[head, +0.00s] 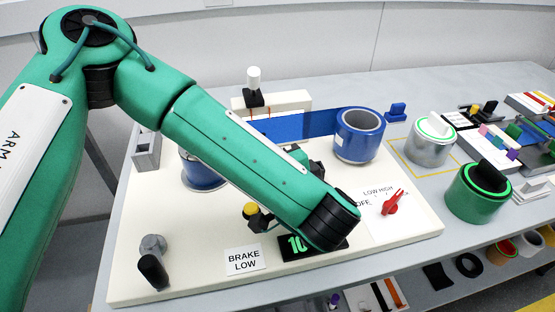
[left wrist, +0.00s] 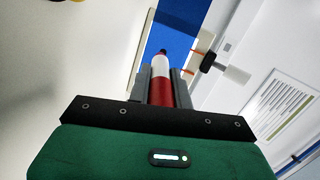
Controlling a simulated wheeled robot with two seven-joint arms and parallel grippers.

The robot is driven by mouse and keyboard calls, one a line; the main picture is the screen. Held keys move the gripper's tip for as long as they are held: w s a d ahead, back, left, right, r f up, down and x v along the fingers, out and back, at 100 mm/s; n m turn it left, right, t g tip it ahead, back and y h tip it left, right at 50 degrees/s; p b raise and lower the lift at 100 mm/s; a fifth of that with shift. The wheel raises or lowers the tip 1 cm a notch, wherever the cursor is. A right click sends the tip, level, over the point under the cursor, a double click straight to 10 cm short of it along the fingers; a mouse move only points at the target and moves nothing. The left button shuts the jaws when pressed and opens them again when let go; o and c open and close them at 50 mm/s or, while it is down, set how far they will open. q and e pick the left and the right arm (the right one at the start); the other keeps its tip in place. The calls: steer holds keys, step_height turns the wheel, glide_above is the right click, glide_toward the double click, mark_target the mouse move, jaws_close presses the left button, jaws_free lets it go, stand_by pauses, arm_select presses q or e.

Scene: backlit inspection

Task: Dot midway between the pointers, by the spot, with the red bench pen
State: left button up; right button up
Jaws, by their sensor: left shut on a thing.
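The red bench pen (left wrist: 160,88), with a red body, white band and dark tip, is between the fingers of my left gripper (left wrist: 163,78), which is shut on it. The pen tip points toward the blue strip (left wrist: 179,25); I cannot tell whether it touches. Two thin red pointers (left wrist: 203,52) show beside the strip in the left wrist view. I cannot make out the spot. My right gripper is not in view.
A blue roll (head: 360,135) stands right of the strip; another (head: 203,172) is partly behind my forearm. A white block (head: 290,100) with a black-and-white knob (head: 253,85) stands behind. A red switch (head: 391,205) and a brake sign (head: 245,261) are in front.

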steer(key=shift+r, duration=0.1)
arm_select(q)
steer(key=shift+w, duration=0.1)
steer(key=shift+w+a+b, duration=0.15)
steer(key=shift+w+b, duration=0.2)
steer(key=shift+w, duration=0.3)
steer(key=shift+w+a, duration=0.1)
steer(key=shift+w, duration=0.4)
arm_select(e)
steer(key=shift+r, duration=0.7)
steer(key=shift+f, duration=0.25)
arm_select(q)
steer(key=shift+w+a+b, duration=0.1)
steer(key=shift+w+b, duration=0.2)
steer(key=shift+w, duration=0.2)
stand_by(0.5)
steer(key=shift+s, duration=0.1)
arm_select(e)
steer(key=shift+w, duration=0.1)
arm_select(q)
steer(key=shift+s+d, duration=0.25)
steer(key=shift+s, duration=0.85)
steer(key=shift+s+d, duration=0.2)
steer(key=shift+s, duration=0.95)
steer(key=shift+s+d, duration=0.25)
steer(key=shift+s, duration=0.85)
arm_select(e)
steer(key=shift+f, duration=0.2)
